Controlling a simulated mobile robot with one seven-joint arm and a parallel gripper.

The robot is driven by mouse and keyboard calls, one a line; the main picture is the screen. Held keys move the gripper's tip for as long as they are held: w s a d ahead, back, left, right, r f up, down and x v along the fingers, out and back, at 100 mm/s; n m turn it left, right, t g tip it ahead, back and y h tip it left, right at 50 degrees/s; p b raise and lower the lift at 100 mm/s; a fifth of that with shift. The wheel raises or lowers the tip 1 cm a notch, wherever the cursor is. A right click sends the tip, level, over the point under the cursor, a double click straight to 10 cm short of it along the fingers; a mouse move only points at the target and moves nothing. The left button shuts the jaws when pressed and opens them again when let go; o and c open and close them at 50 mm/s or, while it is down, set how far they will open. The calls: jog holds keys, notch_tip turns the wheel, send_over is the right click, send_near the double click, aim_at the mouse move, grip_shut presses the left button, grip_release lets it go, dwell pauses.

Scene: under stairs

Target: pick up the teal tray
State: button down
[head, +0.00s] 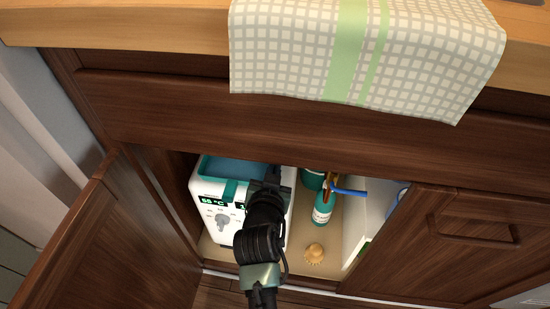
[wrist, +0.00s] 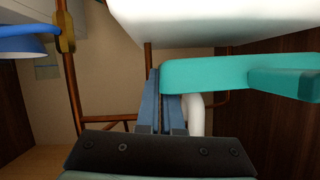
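The teal tray (head: 232,168) rests on top of a white appliance (head: 217,212) with a green display and a knob, inside the open cupboard. In the wrist view the tray's teal edge (wrist: 215,73) runs right from my fingertips, with a projecting teal part at far right. My gripper (head: 274,178) is at the tray's right end. In the wrist view my gripper's fingers (wrist: 160,88) are close together, with the tray's edge at their tips. The edge covers part of one fingertip. The tray's right end is partly hidden by my arm in the head view.
Right of my arm stand a teal bottle (head: 323,208) with a blue-and-orange top and a white box-like object (head: 362,208). A small tan scalloped object (head: 314,254) lies on the cupboard floor. The cupboard doors (head: 122,245) and the overhanging counter with a checked towel (head: 350,55) bound the space.

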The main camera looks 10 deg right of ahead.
jog(key=s+a+p, duration=0.2)
jog(key=s+a, duration=0.1)
jog(key=s, duration=1.1)
jog(key=shift+a+p, duration=0.3)
jog(key=shift+a, duration=0.05)
jog(key=shift+s, duration=0.15)
dwell(0.4)
jog(key=shift+a+r, duration=0.1)
jog(key=shift+r, duration=0.1)
dwell(1.3)
